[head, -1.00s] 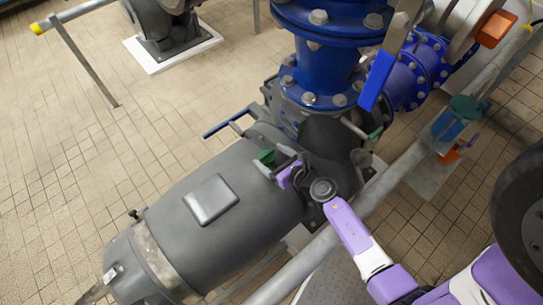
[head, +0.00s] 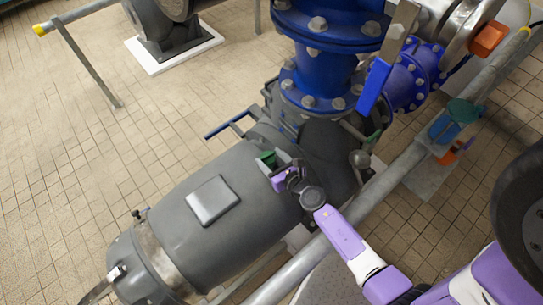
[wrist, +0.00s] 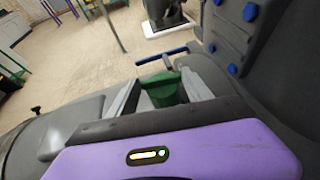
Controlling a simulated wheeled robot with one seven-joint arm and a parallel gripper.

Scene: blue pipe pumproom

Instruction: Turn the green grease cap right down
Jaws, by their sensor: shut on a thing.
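The green grease cap (head: 266,157) sits on top of the grey motor and pump body near the middle of the head view. In the wrist view the cap (wrist: 163,90) stands between the two grey fingers, its body partly hidden by my gripper's purple and dark housing. My gripper (head: 277,164) is shut on the cap, with one finger on each side. How far down the cap is turned cannot be told.
The grey motor body (head: 170,235) lies below and left of the gripper. A blue handle bar (head: 230,124) is just beyond the cap. A blue flanged pipe (head: 325,75) rises behind. A grey rail (head: 310,262) runs under my arm.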

